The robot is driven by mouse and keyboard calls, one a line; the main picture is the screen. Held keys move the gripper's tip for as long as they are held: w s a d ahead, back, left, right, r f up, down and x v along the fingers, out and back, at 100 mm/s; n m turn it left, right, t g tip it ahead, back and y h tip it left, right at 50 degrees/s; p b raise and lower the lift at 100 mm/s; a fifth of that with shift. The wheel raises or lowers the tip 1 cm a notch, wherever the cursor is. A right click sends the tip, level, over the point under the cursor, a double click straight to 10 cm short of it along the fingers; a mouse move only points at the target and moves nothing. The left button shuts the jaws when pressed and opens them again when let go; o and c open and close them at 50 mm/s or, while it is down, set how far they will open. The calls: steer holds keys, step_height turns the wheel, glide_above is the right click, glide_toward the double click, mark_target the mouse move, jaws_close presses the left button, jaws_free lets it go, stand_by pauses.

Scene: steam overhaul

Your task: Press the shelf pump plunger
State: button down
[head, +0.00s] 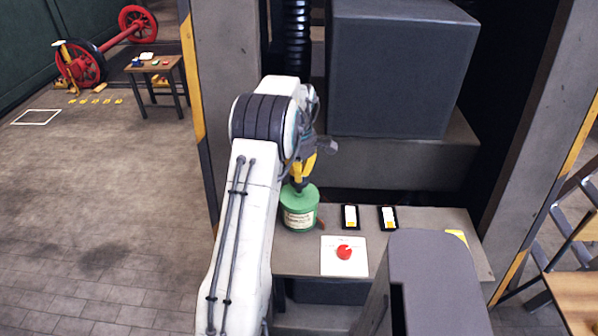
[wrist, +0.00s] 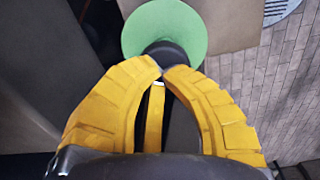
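The pump is a green can (head: 299,208) with a pale label, standing upright on the grey shelf (head: 295,263). In the wrist view its round green top (wrist: 190,22) shows beyond my fingertips. Its dark plunger (wrist: 168,50) sticks up from the middle of the top, partly hidden by my fingers. My gripper (head: 298,178) is right above the can, pointing down, with its yellow fingertips at the plunger. In the wrist view the fingertips (wrist: 162,67) are drawn together, with nothing seen held between them. I cannot tell whether they touch the plunger.
A white card with a red disc (head: 344,253) and two small black-framed cards (head: 350,217) lie right of the can. A big grey block (head: 400,70) stands behind. Striped posts (head: 205,130) flank the shelf. The floor at left is open.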

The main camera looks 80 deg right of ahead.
step_height(320, 180, down, 2)
steer(key=shift+f+b, duration=0.1)
steer(key=shift+b, duration=0.2)
steer(key=shift+r+p, duration=0.3)
steer(key=shift+r, duration=0.1)
step_height(320, 180, up, 14)
steer(key=p, duration=0.1)
steer(key=shift+a+f+p, duration=0.2)
steer(key=shift+p, duration=0.2)
steer(key=shift+w, duration=0.1)
stand_by(0.7)
